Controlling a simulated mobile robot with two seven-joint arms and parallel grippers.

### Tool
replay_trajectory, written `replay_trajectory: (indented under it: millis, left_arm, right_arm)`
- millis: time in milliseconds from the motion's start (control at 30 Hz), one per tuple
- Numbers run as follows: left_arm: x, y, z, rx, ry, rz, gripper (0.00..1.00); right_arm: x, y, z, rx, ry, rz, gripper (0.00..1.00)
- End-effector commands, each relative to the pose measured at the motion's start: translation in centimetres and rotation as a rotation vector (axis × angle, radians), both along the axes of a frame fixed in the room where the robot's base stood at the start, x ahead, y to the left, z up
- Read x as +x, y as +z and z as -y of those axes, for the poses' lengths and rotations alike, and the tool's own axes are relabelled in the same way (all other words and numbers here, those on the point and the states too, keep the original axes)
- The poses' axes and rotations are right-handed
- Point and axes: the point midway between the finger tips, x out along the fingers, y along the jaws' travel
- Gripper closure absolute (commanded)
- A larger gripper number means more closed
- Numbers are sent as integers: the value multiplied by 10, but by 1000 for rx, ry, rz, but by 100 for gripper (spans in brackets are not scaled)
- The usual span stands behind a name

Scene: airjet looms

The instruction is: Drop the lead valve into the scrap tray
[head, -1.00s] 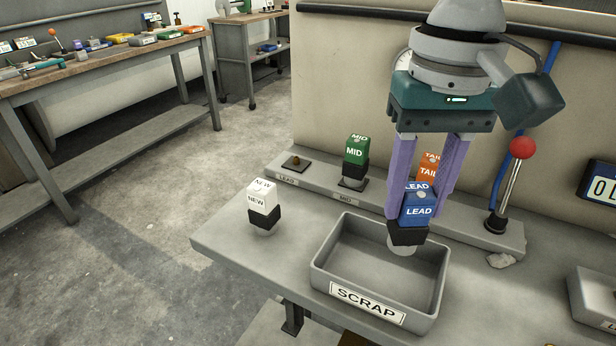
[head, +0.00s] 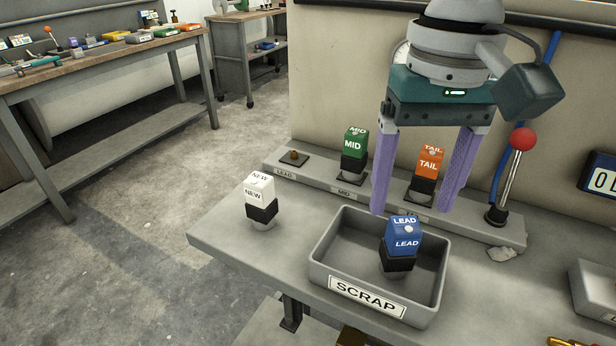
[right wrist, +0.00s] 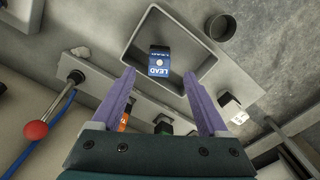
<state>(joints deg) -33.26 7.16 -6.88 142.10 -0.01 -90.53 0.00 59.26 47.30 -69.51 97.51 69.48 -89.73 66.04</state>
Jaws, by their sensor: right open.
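The blue lead valve (head: 404,240) with its black lower part is inside the grey scrap tray (head: 334,262), toward its right side. It looks upright there. In the right wrist view the lead valve (right wrist: 159,62) also shows inside the tray (right wrist: 140,28). My right gripper (head: 416,208) is open and empty above the back edge of the tray, its two purple fingers spread wide and apart from the valve. It also shows open in the right wrist view (right wrist: 163,80). My left gripper is not in view.
The green MID valve (head: 354,148) and orange TAIL valve (head: 428,165) stand on the rail behind the tray; the LEAD seat (head: 294,157) is empty. A white NEW valve (head: 259,195) stands left of the tray. A red-knobbed lever (head: 522,140) rises at right.

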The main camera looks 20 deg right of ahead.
Motion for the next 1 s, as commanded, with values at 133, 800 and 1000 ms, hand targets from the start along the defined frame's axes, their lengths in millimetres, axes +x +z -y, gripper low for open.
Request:
replay_trajectory:
  millis: [133, 800, 1000]
  left_arm:
    - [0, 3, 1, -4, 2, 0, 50]
    - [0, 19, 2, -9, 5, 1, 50]
    - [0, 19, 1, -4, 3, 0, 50]
  right_arm:
    - [1, 10, 0, 0, 0, 2, 23]
    - [0, 100, 0, 0, 0, 0, 23]
    - [0, 100, 0, 0, 0, 0, 23]
